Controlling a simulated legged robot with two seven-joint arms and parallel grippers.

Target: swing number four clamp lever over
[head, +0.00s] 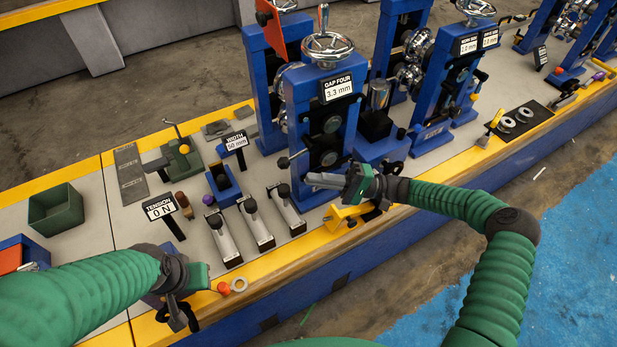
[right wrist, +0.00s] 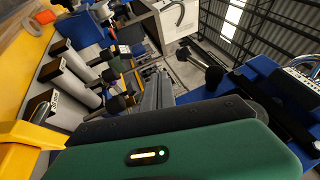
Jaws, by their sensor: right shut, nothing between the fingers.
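The blue stand signed GAP FOUR, 3.3 mm (head: 338,88) stands in the middle of the head view, with a chrome handwheel on top. A lever with a black knob (head: 284,162) sticks out to the left from its lower front; it looks like the clamp lever. A black-knobbed lever (right wrist: 213,75) also shows in the right wrist view. My right gripper (head: 310,181) is shut and empty, just below and right of the knob, in front of the stand; I cannot tell whether they touch. My left gripper (head: 178,318) is over the bench's front edge; its finger opening is unclear.
Several grey bars with black knobs (head: 254,224) lie left of my right gripper. A yellow bracket (head: 345,216) sits below it. The WIDTH sign (head: 236,141) and TENSION sign (head: 160,210) stand further left. A green bin (head: 56,208) is at far left.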

